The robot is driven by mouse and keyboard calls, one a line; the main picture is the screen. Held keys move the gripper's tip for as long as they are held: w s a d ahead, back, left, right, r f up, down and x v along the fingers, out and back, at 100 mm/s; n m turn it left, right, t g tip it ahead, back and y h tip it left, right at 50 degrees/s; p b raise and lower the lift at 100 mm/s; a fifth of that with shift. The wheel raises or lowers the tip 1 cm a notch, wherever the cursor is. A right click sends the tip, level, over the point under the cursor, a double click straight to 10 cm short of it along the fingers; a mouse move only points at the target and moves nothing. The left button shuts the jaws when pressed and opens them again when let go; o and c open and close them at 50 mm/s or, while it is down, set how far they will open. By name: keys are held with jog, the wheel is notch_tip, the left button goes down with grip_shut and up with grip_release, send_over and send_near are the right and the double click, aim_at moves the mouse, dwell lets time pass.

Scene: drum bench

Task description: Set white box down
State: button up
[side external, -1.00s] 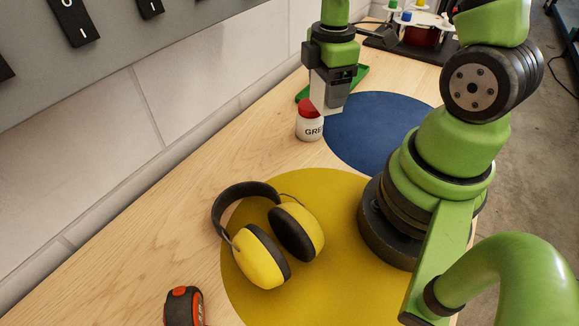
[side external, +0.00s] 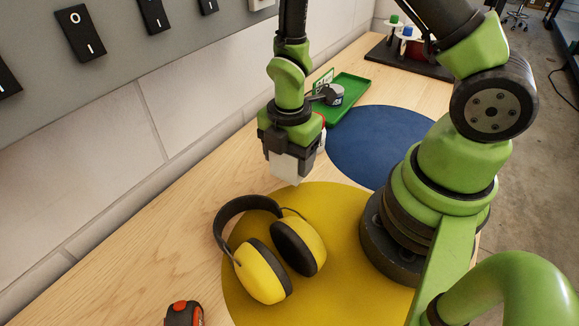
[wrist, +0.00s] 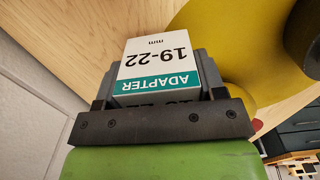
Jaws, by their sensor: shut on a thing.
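The white box (wrist: 155,62) has a teal band reading "ADAPTER" and the print "19-22 mm" in the wrist view. My gripper (side external: 291,155) is shut on it, and the box (side external: 290,170) sticks out below the fingers in the side view. It is held in the air above the wooden bench, close to the far edge of the yellow round mat (side external: 345,215). In the wrist view my gripper (wrist: 158,85) grips the box on two sides.
Yellow ear defenders (side external: 270,255) lie on the yellow mat, near below the box. A blue round mat (side external: 385,145) and a green tray (side external: 345,100) lie farther back. A bottle (side external: 322,138) is mostly hidden behind my gripper. An orange-black tool (side external: 184,313) lies at the front. Bare wood is at left.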

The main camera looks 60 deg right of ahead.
aim_at(289, 169)
jog(key=shift+f, duration=1.45)
jog(key=shift+f, duration=0.1)
jog(key=o, duration=1)
jog(key=shift+c, duration=0.2)
notch_tip(289, 169, up, 12)
jog(key=shift+r, duration=0.1)
jog(key=s+r+m+t+y, duration=0.1)
jog(key=s+r+m+t, duration=0.2)
jog(key=s+r+m, duration=0.2)
jog(key=s+a+r+m+t+y, duration=0.1)
jog(key=s+r+m+t, duration=0.3)
jog(key=r+m, duration=0.8)
jog(key=shift+s+a+m, duration=0.3)
jog(key=shift+s+m, duration=0.05)
jog(key=shift+m, duration=2.25)
